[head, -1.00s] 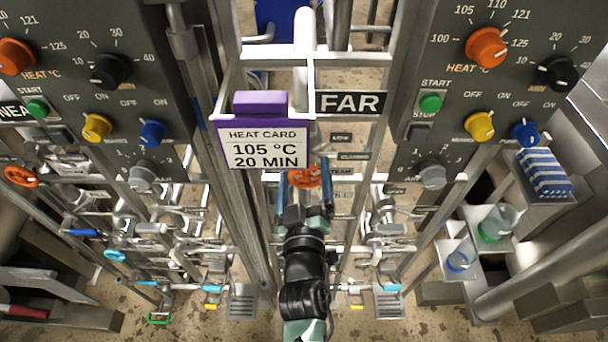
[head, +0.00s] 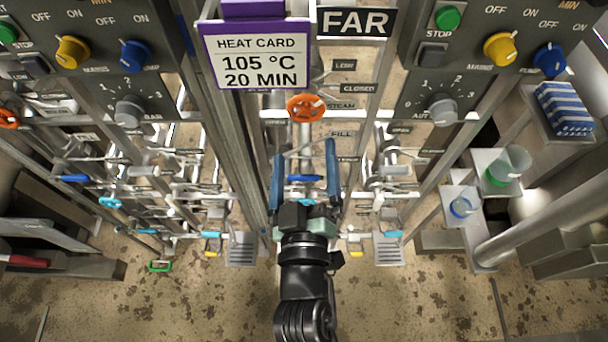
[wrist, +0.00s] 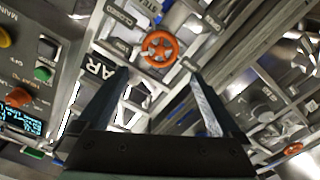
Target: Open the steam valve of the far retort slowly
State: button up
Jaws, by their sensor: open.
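A blue handle (head: 304,178) shows between the fingers, near the FILL label (head: 341,134).
A purple heat card (head: 258,58) reading 105 °C, 20 MIN hangs upper left of the wheel. Control panels (head: 110,60) flank the pipework. Another orange wheel (head: 8,118) is at the far left. Metal posts (head: 225,110) stand close beside my arm. Beakers (head: 508,165) stand at right.

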jog(key=shift+s, duration=1.05)
jog(key=shift+a, duration=0.1)
dwell(0.7)
